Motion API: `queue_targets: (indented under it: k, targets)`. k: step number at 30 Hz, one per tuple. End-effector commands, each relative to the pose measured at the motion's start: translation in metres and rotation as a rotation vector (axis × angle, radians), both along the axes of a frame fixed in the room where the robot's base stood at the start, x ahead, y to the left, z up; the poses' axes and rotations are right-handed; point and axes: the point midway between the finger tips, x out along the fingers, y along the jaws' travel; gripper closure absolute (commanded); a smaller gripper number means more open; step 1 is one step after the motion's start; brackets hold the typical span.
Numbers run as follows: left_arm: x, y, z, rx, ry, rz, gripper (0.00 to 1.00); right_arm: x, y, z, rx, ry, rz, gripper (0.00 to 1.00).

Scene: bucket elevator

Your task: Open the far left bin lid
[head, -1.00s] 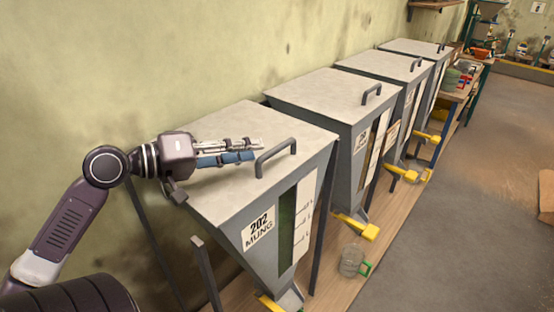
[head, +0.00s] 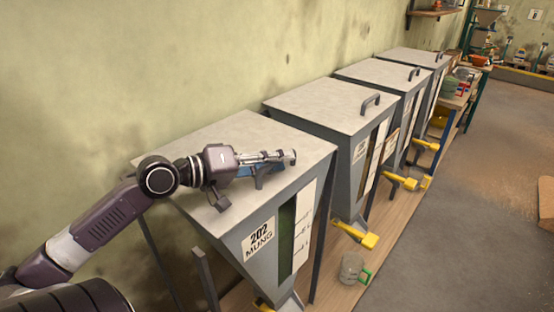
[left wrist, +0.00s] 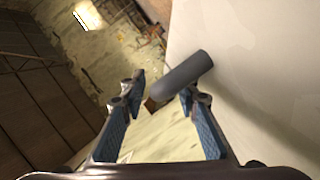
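The far left bin (head: 235,238) is a grey hopper labelled "202 MUNG", nearest in the head view. Its flat lid (head: 225,150) lies shut on top. The lid's dark bar handle is mostly hidden by my gripper in the head view; it shows in the left wrist view as a grey rod (left wrist: 184,75). My left gripper (head: 285,161) is low over the lid, at the handle. Its fingers are apart, with the rod between and just beyond their tips, closer to the right finger in the wrist view. I cannot tell whether they touch. My right gripper is not in view.
More lidded hoppers, such as the second bin (head: 325,102), stand in a row along the wall to the right. A clear mug (head: 352,269) with a green handle sits on the wooden platform (head: 385,222). The floor (head: 450,240) at right is open.

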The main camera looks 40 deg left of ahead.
Motion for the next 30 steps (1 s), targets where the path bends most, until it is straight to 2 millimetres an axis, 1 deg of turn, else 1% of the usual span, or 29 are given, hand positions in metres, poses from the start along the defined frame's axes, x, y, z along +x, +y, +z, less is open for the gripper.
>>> queue_targets:
  k: [6,8,14,15,26,30]
  targets:
    - [0.0004,0.0001,0.0,0.001,0.0,0.0,0.71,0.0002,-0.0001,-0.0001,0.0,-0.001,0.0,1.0]
    - [0.0003,0.0001,0.0,0.001,0.0,0.0,0.77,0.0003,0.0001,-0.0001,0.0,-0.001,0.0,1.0]
    - [0.0001,0.0,0.0,0.001,0.0,0.0,0.99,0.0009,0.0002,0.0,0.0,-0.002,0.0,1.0]
    - [0.0001,0.0,0.0,0.001,0.0,0.0,1.0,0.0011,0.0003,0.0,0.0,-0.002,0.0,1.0]
    - [0.0005,0.0002,0.0006,-0.001,0.0,0.0,1.0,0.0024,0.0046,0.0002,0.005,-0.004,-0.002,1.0]
    - [0.0046,0.0031,0.0073,-0.013,-0.003,0.001,1.0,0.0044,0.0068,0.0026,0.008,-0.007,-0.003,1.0]
